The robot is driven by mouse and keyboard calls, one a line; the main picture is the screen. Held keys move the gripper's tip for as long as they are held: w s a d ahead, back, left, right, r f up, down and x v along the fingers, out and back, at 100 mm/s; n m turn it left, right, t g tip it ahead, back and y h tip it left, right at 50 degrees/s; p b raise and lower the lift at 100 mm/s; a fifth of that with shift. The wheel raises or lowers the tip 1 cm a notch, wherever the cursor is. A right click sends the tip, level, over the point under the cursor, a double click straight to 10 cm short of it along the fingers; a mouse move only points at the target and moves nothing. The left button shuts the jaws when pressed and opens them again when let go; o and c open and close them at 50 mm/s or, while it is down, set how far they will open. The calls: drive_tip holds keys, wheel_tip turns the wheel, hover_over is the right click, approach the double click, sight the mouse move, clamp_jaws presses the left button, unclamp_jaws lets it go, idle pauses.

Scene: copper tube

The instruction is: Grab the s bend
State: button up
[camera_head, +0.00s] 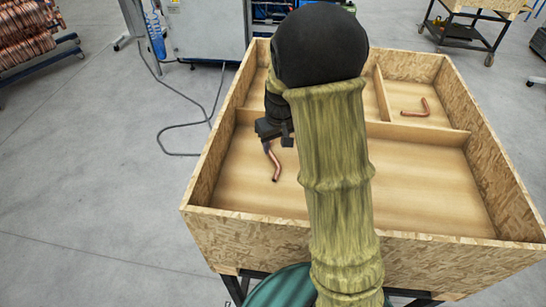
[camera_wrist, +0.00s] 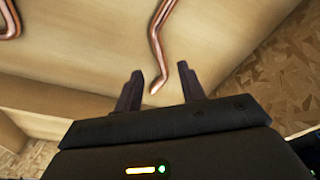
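A copper S-bend tube (camera_head: 274,165) lies on the floor of the large front compartment, left of my arm in the head view. In the wrist view the S bend (camera_wrist: 158,45) runs from the top edge down, its lower end in line with the gap between my fingers. My gripper (camera_head: 273,140) is open and empty, close to the tube's upper end in the head view. In the wrist view my gripper (camera_wrist: 164,88) shows both dark fingers spread apart. The tube's far end is cut off in the wrist view.
The wooden crate (camera_head: 205,220) has dividers (camera_head: 420,133) making several compartments. An L-shaped copper tube (camera_head: 417,108) lies in the back right compartment. Another copper piece (camera_wrist: 10,22) shows at the wrist view's upper left. My arm hides the crate's middle. Crate walls stand around the work area.

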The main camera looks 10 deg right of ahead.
sight(273, 156)
drive_tip(key=shift+d, duration=0.1)
drive_tip(key=shift+w+a+f+p, duration=0.15)
drive_tip(key=shift+f+p, duration=0.25)
drive_tip(key=shift+f, duration=0.45)
drive_tip(key=shift+w+f+p, duration=0.15)
drive_tip(key=shift+f+p, duration=0.25)
drive_tip(key=shift+f, duration=0.5)
drive_tip(key=shift+w+a+f+p, duration=0.15)
drive_tip(key=shift+f+p, duration=0.25)
drive_tip(key=shift+f, duration=0.45)
drive_tip(key=shift+d, duration=0.1)
clamp_jaws()
